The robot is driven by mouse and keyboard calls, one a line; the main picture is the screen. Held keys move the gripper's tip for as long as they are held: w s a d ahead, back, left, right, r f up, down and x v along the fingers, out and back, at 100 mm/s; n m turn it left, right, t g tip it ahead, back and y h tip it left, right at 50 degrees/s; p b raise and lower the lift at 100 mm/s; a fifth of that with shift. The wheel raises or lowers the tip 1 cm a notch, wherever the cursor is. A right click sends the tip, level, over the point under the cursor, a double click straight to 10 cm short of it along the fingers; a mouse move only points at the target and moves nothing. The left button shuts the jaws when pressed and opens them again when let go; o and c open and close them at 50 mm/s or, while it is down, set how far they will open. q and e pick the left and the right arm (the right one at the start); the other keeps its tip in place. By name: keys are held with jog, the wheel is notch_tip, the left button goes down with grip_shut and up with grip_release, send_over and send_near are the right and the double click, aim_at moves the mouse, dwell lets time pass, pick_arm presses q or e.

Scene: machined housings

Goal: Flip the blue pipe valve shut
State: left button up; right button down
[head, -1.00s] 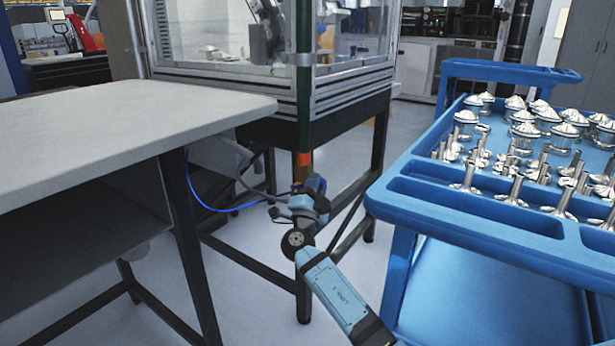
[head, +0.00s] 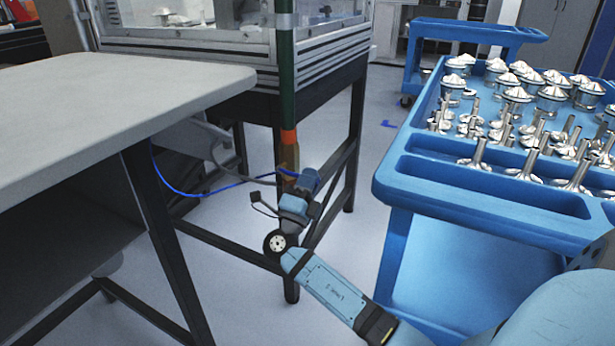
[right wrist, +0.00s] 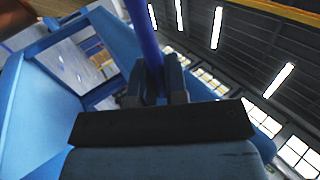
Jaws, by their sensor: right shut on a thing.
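The upright pipe on the front post of the glazed machine is green (head: 287,90) above, with an orange band (head: 289,136) and a brownish part below. The blue valve is at its lower part and mostly hidden behind my right gripper in the head view. My right gripper (head: 308,186) is at the pipe's lower end. In the right wrist view, its two dark fingers (right wrist: 155,90) are closed on the blue valve handle (right wrist: 147,35), a blue bar running up between them. Whether the valve is open or shut cannot be told. My left gripper is not in view.
A grey-topped table (head: 130,95) stands at the left. A blue cart (head: 440,195) with several metal parts stands at the right, close to my right arm. A thin blue cable (head: 190,194) and a grey hose hang behind the pipe. Floor shows between table and cart.

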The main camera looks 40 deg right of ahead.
jog(key=c, duration=1.2)
grip_release()
jog(key=shift+o, duration=0.2)
jog(key=v, duration=1.3)
jog(key=shift+a+f, duration=0.2)
jog(key=shift+a, duration=0.1)
jog(key=shift+s, duration=0.1)
